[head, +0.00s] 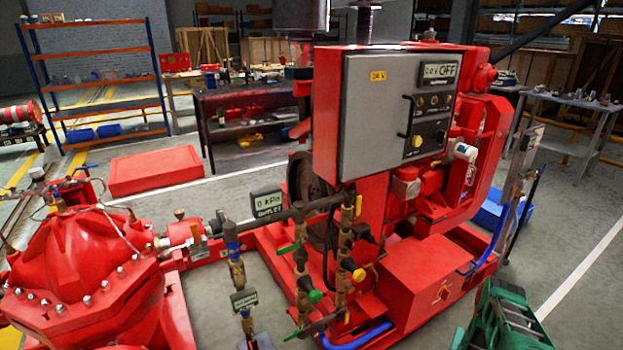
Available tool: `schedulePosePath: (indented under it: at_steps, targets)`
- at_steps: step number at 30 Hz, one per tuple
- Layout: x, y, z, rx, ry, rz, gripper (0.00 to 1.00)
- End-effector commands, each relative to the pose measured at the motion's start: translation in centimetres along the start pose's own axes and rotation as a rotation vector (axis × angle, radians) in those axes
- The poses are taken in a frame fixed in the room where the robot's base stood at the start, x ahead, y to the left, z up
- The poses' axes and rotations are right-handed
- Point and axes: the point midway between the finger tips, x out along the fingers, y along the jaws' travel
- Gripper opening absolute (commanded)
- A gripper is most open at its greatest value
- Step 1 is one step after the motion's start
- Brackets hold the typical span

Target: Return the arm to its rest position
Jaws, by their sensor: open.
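I see neither my gripper nor any part I can be sure is my arm in the head view. The red diesel pumpset (410,275) fills the middle. Its grey control panel (385,110) faces me in a red housing, with a display reading OFF (439,70), a black handle (407,117) and a yellow knob (417,142). Brass valves and pipes (301,262) stand in front of it, with green, yellow and blue handles. A small display (267,203) sits beside the pipes.
A large red flanged casing (85,270) stands at the lower left. A green object with grey bars (505,318), unclear to me, is at the lower right edge. A low red box (155,170), shelving (96,85) and workbenches (575,105) stand behind.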

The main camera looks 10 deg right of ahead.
Motion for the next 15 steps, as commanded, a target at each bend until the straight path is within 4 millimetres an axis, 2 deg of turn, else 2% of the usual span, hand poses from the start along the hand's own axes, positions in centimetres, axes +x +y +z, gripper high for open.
schedulePosePath:
  at_steps: [10,15]
  targets:
    - [4.7,-4.3,3.4,-0.116,-0.108,0.067,0.66]
    - [7.9,-8.3,5.5,-0.224,-0.188,0.122,0.66]
